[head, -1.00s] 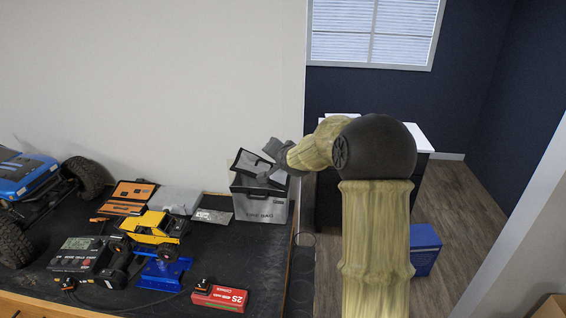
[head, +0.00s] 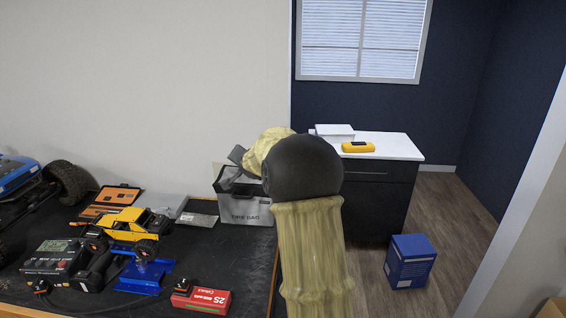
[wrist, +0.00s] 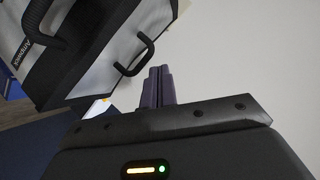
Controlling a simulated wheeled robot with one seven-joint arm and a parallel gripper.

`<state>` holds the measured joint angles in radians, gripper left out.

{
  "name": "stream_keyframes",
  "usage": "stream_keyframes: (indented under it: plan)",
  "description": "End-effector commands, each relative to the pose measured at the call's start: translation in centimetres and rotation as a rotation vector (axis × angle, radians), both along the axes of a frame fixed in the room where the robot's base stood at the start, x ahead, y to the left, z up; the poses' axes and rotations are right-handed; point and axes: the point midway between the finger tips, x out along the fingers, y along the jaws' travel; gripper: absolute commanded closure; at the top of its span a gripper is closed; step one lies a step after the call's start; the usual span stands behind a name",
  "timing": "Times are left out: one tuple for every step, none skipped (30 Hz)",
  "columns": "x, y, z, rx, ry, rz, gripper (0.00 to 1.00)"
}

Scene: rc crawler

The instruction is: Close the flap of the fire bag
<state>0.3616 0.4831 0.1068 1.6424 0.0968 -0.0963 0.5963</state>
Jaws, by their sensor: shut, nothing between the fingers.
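The grey fire bag (head: 245,209) stands at the right end of the dark bench, against the wall, in the head view. Its dark upper part shows, but my arm covers its right side. I cannot tell clearly how the flap lies. My gripper (head: 236,155) is above the bag's top left, partly hidden by my arm. In the wrist view my gripper's fingers (wrist: 157,86) are together and empty. The bag fills the upper left of that view, tilted, with dark loop handles and a grey panel (wrist: 85,80); the fingers appear beside it, and contact cannot be told.
Left of the bag are a yellow crawler (head: 127,227), an orange tool case (head: 108,200), a blue stand (head: 145,273), a charger (head: 55,262) and a red battery box (head: 201,299). A white-topped cabinet (head: 385,146) and blue box (head: 409,262) are right.

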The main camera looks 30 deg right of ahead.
Motion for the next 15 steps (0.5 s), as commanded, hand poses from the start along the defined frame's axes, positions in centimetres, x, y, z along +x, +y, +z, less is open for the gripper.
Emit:
stream_keyframes:
  plan:
    - [0.11,0.12,-0.56,0.000,-0.001,-0.001,1.00]
    - [0.16,0.18,-0.66,0.000,-0.001,-0.001,1.00]
    - [0.22,0.26,-0.77,0.000,0.001,-0.001,1.00]
    - [0.26,0.33,-0.84,0.000,0.000,0.000,1.00]
    - [0.30,0.39,-0.90,0.000,0.001,0.000,1.00]
    - [0.33,0.45,-0.96,0.000,0.001,0.000,1.00]
    - [0.35,0.48,-1.01,0.000,0.001,0.000,1.00]
    - [0.37,0.50,-1.02,0.000,0.001,0.000,1.00]
    - [0.38,0.52,-1.05,0.000,0.001,0.000,1.00]
    - [0.39,0.53,-1.06,0.000,0.001,0.000,1.00]
    - [0.40,0.52,-1.06,0.000,0.001,-0.001,1.00]
    - [0.41,0.53,-1.06,0.000,0.001,-0.001,1.00]
    - [0.41,0.54,-1.05,0.000,0.001,-0.001,1.00]
    - [0.41,0.55,-1.04,0.000,0.001,-0.001,1.00]
    - [0.41,0.54,-1.03,0.000,0.001,-0.001,1.00]
